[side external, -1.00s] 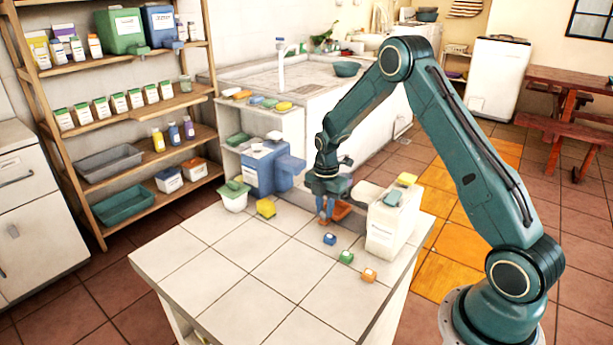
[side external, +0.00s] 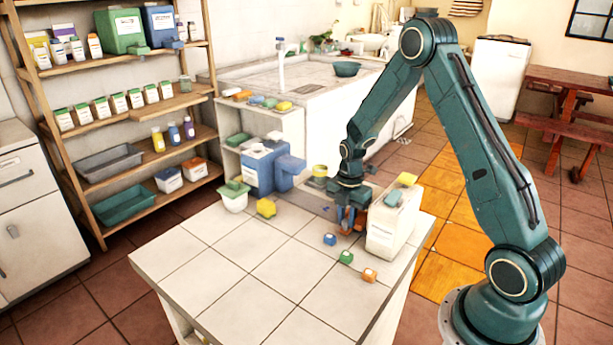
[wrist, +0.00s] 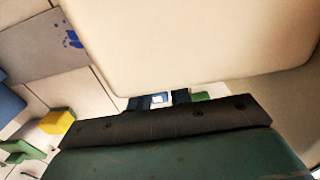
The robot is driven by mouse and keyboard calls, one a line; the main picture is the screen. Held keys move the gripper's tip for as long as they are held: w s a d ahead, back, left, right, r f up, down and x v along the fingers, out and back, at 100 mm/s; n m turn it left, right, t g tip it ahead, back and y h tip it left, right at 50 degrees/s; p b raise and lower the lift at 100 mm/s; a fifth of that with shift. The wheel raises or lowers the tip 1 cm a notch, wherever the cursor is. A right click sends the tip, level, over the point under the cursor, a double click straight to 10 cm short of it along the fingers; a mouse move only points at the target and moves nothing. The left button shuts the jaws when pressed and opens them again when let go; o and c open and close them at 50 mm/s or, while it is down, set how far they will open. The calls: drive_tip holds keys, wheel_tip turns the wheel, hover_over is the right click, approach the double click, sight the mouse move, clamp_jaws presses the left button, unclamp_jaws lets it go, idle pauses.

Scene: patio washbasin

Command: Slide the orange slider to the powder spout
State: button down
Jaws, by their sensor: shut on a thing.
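My gripper (side external: 351,224) is shut on the orange slider (side external: 345,215), low at the back right of the tiled counter. Only small orange parts show between the blue fingers. The gripper is close against the left side of a white container (side external: 388,232); whether they touch I cannot tell. This container fills the top of the wrist view (wrist: 190,40). Its spout is hidden behind my gripper and wrist. In the wrist view the fingers (wrist: 168,98) show at the container's lower edge, and the slider cannot be made out.
A blue container (side external: 262,165) with a blue spout stands at the back left, beside a yellow-topped piece (side external: 320,171). A yellow block (side external: 266,208) lies left. The counter's front left is clear.

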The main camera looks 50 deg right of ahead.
drive_tip(key=shift+s, duration=0.3)
drive_tip(key=c, duration=1.3)
unclamp_jaws()
drive_tip(key=shift+w+r, duration=0.1)
drive_tip(key=shift+r, duration=6.85)
